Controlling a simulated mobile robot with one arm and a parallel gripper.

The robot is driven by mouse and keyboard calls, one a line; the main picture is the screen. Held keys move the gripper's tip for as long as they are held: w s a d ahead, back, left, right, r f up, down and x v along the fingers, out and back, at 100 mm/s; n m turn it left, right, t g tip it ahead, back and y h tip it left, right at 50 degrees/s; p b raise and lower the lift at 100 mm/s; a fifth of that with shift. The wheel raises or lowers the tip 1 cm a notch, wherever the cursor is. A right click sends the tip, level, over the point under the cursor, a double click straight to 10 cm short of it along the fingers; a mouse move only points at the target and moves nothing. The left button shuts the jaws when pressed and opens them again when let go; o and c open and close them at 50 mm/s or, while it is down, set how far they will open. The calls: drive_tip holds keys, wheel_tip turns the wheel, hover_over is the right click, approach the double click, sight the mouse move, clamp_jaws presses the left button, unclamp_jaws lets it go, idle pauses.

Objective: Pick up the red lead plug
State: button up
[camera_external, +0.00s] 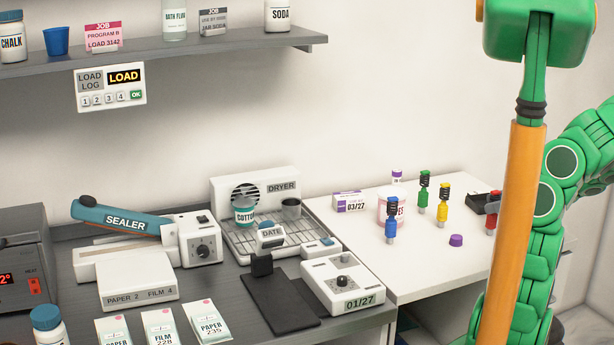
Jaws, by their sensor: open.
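The red lead plug (490,224) stands on the white table at the right, beside the orange link of my arm. Its red lower body shows; its upper part is largely covered by a dark block. This dark block appears to be my gripper (481,204), reaching out from behind the orange link at the height of the plug's top. My gripper is open, but its fingertips are hard to make out. I cannot tell whether it touches the plug. Similar plugs in yellow (442,207), green (423,192) and blue (391,226) stand upright to the left.
A white tub (384,208) stands behind the blue plug. A purple cap (456,240) lies in front of the plugs. A small purple-and-white box (348,202) is at the table's back left. The white table's front (420,275) is clear. The grey bench at left is crowded with devices.

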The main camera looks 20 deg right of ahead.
drive_tip(key=shift+w+a+f, duration=0.15)
drive_tip(key=shift+w, duration=0.05)
drive_tip(key=c, duration=1)
